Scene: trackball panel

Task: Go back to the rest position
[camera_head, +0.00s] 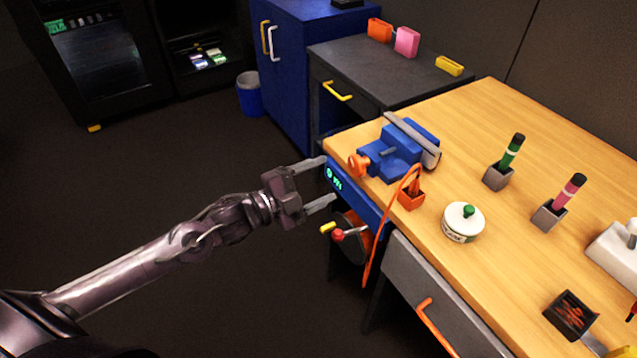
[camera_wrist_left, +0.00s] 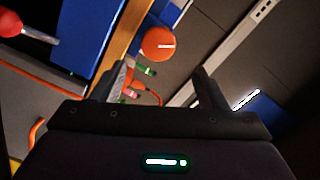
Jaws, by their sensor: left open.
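My left gripper (camera_head: 318,183) is open and empty at the left edge of the workbench, beside the blue panel (camera_head: 352,197) with its green lit display. Its two fingers also show in the left wrist view (camera_wrist_left: 160,85). Just below it a red ball knob (camera_head: 338,235) and a yellow handle (camera_head: 328,227) stick out from a dark round part under the bench edge. The red knob also shows at the upper left of the left wrist view (camera_wrist_left: 35,25). My right gripper is in neither view.
The wooden workbench (camera_head: 480,130) carries a blue vise (camera_head: 392,155), a white round jar (camera_head: 463,222), markers in holders and a dark box (camera_head: 572,314). An orange cable (camera_head: 376,235) hangs over its edge. A blue cabinet (camera_head: 300,60) stands behind. The floor at left is clear.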

